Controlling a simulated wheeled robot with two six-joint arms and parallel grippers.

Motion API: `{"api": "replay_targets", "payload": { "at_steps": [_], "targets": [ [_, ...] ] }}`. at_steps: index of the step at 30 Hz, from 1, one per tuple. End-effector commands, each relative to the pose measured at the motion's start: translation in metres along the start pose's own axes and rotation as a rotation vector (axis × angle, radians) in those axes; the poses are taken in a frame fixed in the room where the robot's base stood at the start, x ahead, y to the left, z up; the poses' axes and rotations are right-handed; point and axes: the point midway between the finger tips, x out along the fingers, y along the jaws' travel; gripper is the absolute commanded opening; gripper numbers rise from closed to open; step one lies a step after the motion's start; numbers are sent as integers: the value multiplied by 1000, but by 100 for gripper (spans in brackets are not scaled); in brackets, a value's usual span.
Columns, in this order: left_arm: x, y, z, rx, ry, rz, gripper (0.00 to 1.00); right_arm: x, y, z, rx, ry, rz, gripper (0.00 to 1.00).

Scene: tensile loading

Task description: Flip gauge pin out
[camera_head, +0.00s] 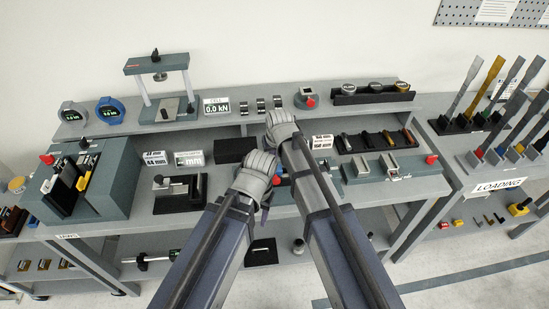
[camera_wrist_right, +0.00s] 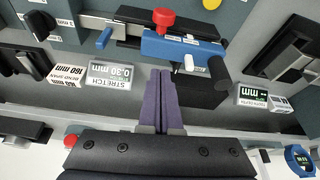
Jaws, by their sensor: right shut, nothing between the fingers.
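In the right wrist view a blue gauge device (camera_wrist_right: 180,48) lies across the top, with a red knob (camera_wrist_right: 163,17), a white peg (camera_wrist_right: 189,63) and a blue lever end (camera_wrist_right: 105,38). I cannot tell for certain which part is the gauge pin. My right gripper (camera_wrist_right: 165,75) is shut and empty, its purple fingertips just below the blue body, with contact unclear. In the head view my right gripper (camera_head: 281,125) is over the middle of the bench. My left gripper (camera_head: 264,192) is lower and left of it; its fingers are mostly hidden. The device is mostly hidden there by my grippers.
A stretch label block (camera_wrist_right: 115,76) stands left of my right fingers, and a black block (camera_wrist_right: 200,92) is close on their right. In the head view a grey-green machine (camera_head: 118,180) stands left, a press frame (camera_head: 160,85) behind, and a black tray (camera_head: 375,140) right.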

Motion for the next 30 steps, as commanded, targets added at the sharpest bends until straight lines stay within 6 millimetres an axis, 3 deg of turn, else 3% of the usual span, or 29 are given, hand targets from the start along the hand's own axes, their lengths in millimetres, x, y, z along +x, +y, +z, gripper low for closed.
{"api": "replay_targets", "payload": {
  "at_steps": [1,7,9,12,26,30],
  "targets": [
    [15,2,-1,0,0,0,50,16,0,1,0,0,0,0],
    [42,4,-2,-1,0,0,50,44,0,1,0,0,0,0],
    [46,4,-3,-2,0,0,50,42,0,22,0,0,0,0],
    [52,5,-3,-2,0,0,50,44,0,34,0,0,0,0],
    [53,5,-3,-2,0,0,50,43,0,40,0,0,0,0],
    [53,5,-3,-2,0,0,50,38,-1,56,0,0,0,0]
  ]
}}
